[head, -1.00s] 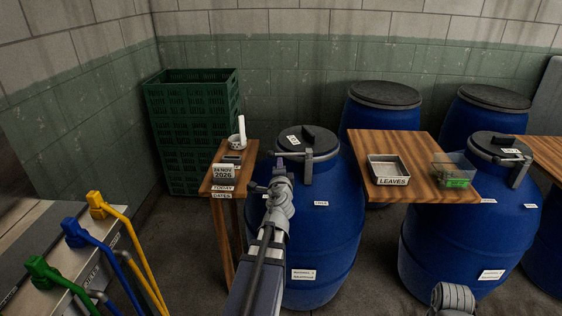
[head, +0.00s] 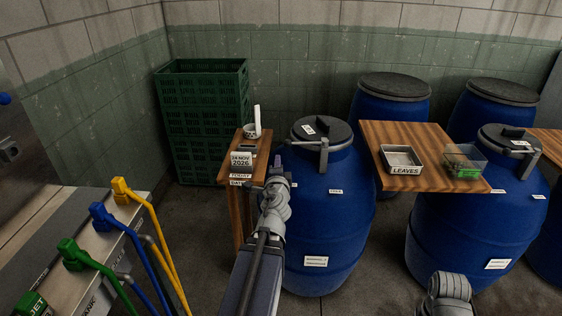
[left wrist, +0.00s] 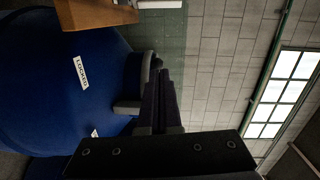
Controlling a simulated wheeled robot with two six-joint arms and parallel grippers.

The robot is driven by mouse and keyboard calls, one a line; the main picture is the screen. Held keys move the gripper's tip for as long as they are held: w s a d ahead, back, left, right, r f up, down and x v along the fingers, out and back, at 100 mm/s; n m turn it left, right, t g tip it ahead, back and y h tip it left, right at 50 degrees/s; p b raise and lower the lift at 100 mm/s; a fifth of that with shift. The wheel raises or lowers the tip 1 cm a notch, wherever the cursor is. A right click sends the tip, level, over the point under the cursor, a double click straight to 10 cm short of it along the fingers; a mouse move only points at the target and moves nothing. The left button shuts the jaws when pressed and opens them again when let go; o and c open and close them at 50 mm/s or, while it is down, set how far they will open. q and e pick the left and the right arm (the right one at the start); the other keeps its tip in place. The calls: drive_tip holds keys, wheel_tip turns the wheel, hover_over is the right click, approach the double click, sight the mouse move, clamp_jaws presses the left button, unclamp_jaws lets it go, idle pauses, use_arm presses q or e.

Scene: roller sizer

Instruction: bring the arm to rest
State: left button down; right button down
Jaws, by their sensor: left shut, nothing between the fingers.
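My left gripper (head: 277,163) is in the head view, in front of the left blue barrel (head: 322,225) and just right of the small wooden table. Its fingers are shut and empty; they also show in the left wrist view (left wrist: 160,95), pointing up the picture. The barrel fills the left of the wrist view (left wrist: 60,90), with a clamp of its lid close behind the fingers. I cannot tell whether the fingers touch it. Part of my right arm shows at the bottom right of the head view, but its gripper is not visible.
The small wooden table (head: 232,174) holds a date block (head: 241,163) and a cup (head: 252,132). A wooden board (head: 378,140) bears a LEAVES tray (head: 401,158) and a clear box (head: 465,161). Green crates (head: 203,115) stand behind. Coloured hoses (head: 125,232) are at left.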

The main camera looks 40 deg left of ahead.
use_arm(q)
drive_tip(key=d+f+n+g+h, duration=0.2)
drive_tip(key=d+f+n+g, duration=0.1)
drive_tip(key=d+f, duration=0.55)
drive_tip(key=d+f+n+g+h, duration=0.25)
drive_tip(key=d+f, duration=0.25)
drive_tip(key=d, duration=0.7)
drive_tip(key=s+d+f+g+h, duration=0.1)
drive_tip(key=s+d+f+g, duration=0.15)
drive_tip(key=d, duration=0.45)
drive_tip(key=s+d+f+g+h, duration=0.2)
drive_tip(key=s+d+f, duration=0.15)
drive_tip(key=d, duration=0.25)
drive_tip(key=s+d+g+h, duration=0.2)
drive_tip(key=s+d+g, duration=0.2)
drive_tip(key=s+d, duration=0.65)
wheel_tip(320, 180, up, 13)
drive_tip(key=w+p, duration=0.1)
drive_tip(key=p, duration=1.2)
drive_tip(key=shift+a+p, duration=0.2)
drive_tip(key=shift+p, duration=0.2)
